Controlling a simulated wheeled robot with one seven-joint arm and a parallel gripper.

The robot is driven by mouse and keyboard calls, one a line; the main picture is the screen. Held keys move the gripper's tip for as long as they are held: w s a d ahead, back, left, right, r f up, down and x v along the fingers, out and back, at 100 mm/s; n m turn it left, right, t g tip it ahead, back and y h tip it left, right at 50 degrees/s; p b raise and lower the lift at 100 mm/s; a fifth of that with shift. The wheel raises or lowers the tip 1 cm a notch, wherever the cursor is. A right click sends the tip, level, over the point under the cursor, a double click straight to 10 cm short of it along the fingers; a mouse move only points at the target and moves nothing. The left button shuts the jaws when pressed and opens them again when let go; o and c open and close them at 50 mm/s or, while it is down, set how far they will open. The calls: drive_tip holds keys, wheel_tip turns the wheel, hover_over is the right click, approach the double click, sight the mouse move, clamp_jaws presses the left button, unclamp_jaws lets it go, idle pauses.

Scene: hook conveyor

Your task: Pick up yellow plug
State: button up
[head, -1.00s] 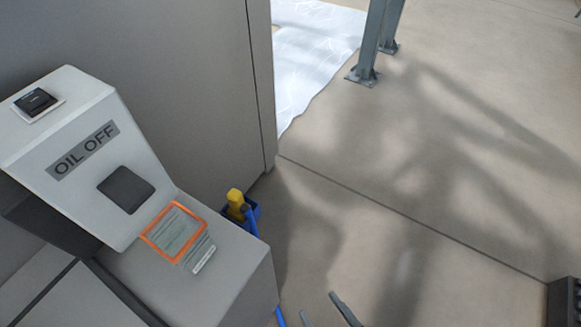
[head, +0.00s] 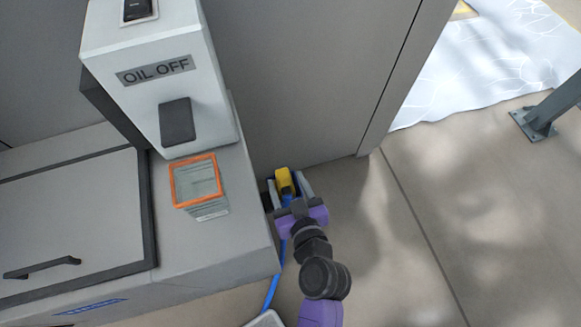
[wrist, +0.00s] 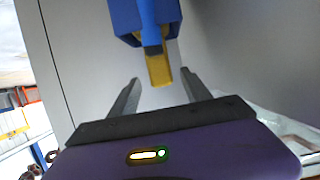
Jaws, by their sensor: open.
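The yellow plug (head: 285,182) is low beside the grey cabinet, at a blue holder (head: 270,194) near the wall. In the wrist view the yellow plug (wrist: 159,70) hangs from the blue part (wrist: 143,20) in the picture, just beyond and between my two fingertips. My gripper (head: 290,187) reaches to the plug in the head view, with a finger on either side of it. It also shows in the wrist view (wrist: 161,84), its fingers spread apart. I cannot tell whether either finger touches the plug. The lower part of the holder is hidden by my gripper.
The grey cabinet (head: 240,235) with the OIL OFF box (head: 160,90) stands to the left of my arm.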

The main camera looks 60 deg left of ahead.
drive_tip(key=x, duration=0.6)
drive_tip(key=shift+a+p, duration=0.2)
drive_tip(key=shift+p, duration=0.2)
drive_tip(key=shift+f, duration=0.1)
clamp_jaws()
idle(1.0)
